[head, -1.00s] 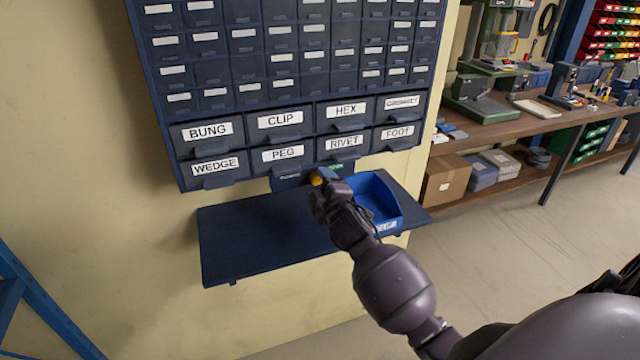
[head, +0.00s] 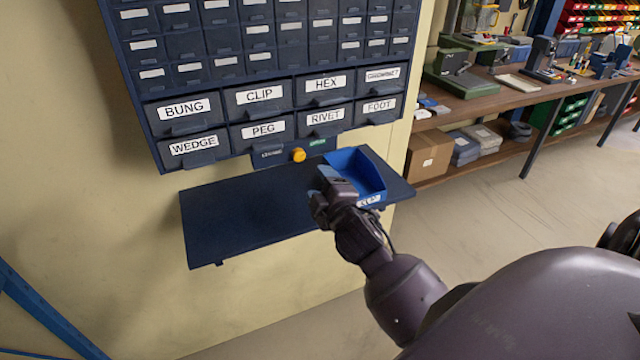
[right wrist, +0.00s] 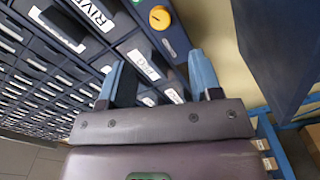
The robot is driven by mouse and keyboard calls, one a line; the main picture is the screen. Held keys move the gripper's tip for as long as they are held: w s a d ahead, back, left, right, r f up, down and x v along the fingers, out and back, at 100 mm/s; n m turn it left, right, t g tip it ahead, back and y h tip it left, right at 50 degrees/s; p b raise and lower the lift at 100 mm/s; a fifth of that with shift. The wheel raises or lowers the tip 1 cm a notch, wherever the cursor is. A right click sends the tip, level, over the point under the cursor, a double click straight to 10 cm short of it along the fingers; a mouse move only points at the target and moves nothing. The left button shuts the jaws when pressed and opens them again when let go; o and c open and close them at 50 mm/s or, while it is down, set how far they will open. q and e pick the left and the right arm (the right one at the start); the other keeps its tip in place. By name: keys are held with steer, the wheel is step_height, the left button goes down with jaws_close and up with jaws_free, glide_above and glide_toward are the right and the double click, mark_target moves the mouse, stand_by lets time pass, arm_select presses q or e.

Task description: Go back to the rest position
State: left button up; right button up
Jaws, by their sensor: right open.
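My right gripper (head: 326,184) is above the dark shelf (head: 235,215), at the left side of the blue bin (head: 372,168). In the right wrist view its two blue-grey fingers (right wrist: 160,75) stand apart with nothing between them. A yellow knob (head: 298,155) is on the drawer cabinet's lower edge; it also shows in the right wrist view (right wrist: 160,17), beyond the fingers and apart from them. My left gripper is in neither view.
The drawer cabinet (head: 255,116) has labelled drawers such as BUNG, CLIP and PEG, all looking shut. A workbench (head: 480,103) with tools and a cardboard box (head: 428,155) below it stand at the right. The floor (head: 470,225) between is clear.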

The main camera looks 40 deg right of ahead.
stand_by(0.3)
steer(key=s+a+f+m+g+y, duration=0.2)
steer(key=s+a+f+m+g, duration=0.1)
steer(key=s+f, duration=0.6)
steer(key=s+a+f+m+g+y+b, duration=0.1)
steer(key=s+a+f+m, duration=0.4)
steer(key=s+f, duration=0.5)
step_height(320, 180, down, 5)
steer(key=shift+f+m+g+y, duration=0.2)
steer(key=shift+m+g+y, duration=0.4)
steer(key=shift+m+g, duration=0.4)
steer(key=shift+s, duration=0.1)
